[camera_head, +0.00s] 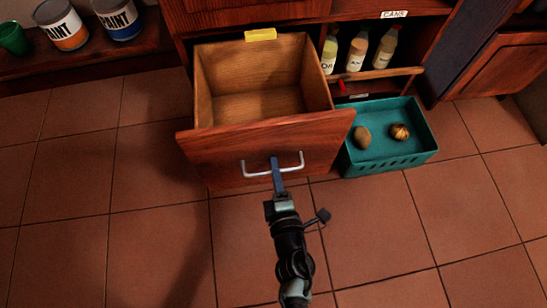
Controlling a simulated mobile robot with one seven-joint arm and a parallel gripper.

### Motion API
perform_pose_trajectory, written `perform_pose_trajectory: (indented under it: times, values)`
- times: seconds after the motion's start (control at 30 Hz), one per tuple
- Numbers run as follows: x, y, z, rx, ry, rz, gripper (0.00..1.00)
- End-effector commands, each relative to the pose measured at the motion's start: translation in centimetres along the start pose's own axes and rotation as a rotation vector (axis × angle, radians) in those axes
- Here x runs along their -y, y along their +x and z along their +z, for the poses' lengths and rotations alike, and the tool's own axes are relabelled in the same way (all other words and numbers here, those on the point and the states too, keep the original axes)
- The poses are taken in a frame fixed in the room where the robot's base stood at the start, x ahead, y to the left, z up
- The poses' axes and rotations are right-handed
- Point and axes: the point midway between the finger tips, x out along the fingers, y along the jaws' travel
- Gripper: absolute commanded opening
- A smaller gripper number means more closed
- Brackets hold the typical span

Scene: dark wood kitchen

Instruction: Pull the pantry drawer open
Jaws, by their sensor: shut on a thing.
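The pantry drawer (262,143) is a reddish-brown wooden drawer that stands well out from the cabinet. Its inside shows light wood and looks empty. A silvery bar handle (256,174) runs across its front. My gripper (276,166) reaches the handle from below and is shut on it near the middle. The exact contact of the fingertips is small and partly hidden.
A teal basket (385,170) with two roundish items stands on the tiled floor right of the drawer. Bottles (357,50) stand on a shelf behind it. Paint cans (62,25) and a green cup (13,38) sit at upper left. The front floor is clear.

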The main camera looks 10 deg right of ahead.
Motion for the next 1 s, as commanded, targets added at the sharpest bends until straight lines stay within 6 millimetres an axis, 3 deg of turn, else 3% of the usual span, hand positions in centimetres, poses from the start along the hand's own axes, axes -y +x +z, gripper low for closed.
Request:
perform_pose_trajectory:
  times: [0.5, 0.53, 0.67, 1.0]
  values:
    - [0.04, -0.46, 0.14, 0.003, 0.0, 0.001, 0.0]
    - [0.04, -0.46, 0.14, 0.003, 0.0, 0.001, 0.2]
    - [0.04, -0.45, 0.11, 0.003, 0.0, 0.001, 0.43]
    - [0.06, -0.7, 0.06, 0.002, 0.0, -0.001, 0.44]
